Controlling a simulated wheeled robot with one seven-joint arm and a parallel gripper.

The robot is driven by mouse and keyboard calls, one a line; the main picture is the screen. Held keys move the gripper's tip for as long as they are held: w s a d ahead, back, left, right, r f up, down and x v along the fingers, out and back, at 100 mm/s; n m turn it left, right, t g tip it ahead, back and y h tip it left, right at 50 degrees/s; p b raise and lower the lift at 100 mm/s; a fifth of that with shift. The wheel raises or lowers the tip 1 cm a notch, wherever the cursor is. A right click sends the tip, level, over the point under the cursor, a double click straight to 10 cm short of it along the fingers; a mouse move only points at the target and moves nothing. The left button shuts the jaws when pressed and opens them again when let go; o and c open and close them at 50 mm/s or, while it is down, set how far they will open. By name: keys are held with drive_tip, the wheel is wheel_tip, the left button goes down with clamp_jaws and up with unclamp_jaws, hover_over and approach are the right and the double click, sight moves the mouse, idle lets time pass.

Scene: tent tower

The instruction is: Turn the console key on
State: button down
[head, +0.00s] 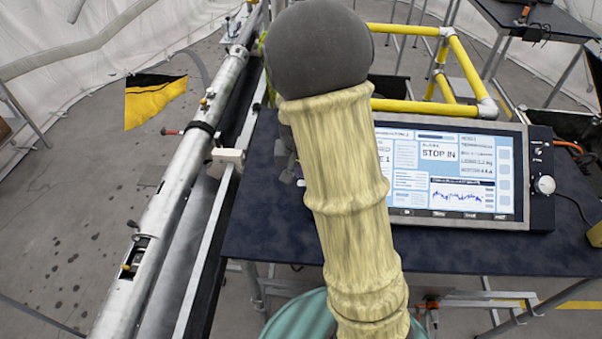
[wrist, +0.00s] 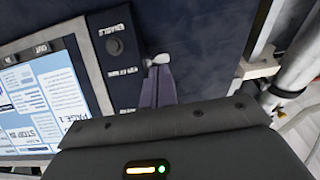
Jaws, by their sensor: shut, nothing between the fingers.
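The console (head: 515,222) lies tilted on a dark table, its lit screen (head: 465,165) reading "STOP IN". In the wrist view, a dark side strip of the console carries a round dark switch (wrist: 115,46) beside the label "ENABLE". I cannot make out a key shape there. My gripper (wrist: 158,62) is shut and empty, its pale fingertips just beside the strip, apart from the round switch. In the head view my arm covers the console's left part and most of my gripper.
The dark table (head: 430,250) has bare room in front of the console. A long metal tube (head: 165,200) on a rail runs along its left. A yellow pipe frame (head: 420,105) stands behind the console. A pale knob (head: 545,185) sits on its right side.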

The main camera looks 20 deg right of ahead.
drive_tip(key=shift+s+a+r, duration=0.1)
drive_tip(key=shift+s+r, duration=0.35)
drive_tip(key=shift+r, duration=0.3)
drive_tip(key=shift+s+a+r, duration=0.1)
drive_tip(key=shift+s+r, duration=0.35)
drive_tip(key=shift+r, duration=0.25)
drive_tip(key=s+a+r+n+y, duration=0.1)
drive_tip(key=s+a+n, duration=0.2)
drive_tip(key=s, duration=0.9)
drive_tip(key=shift+s+r+n, duration=0.2)
drive_tip(key=shift+s+n, duration=0.15)
drive_tip(key=shift+n, duration=0.55)
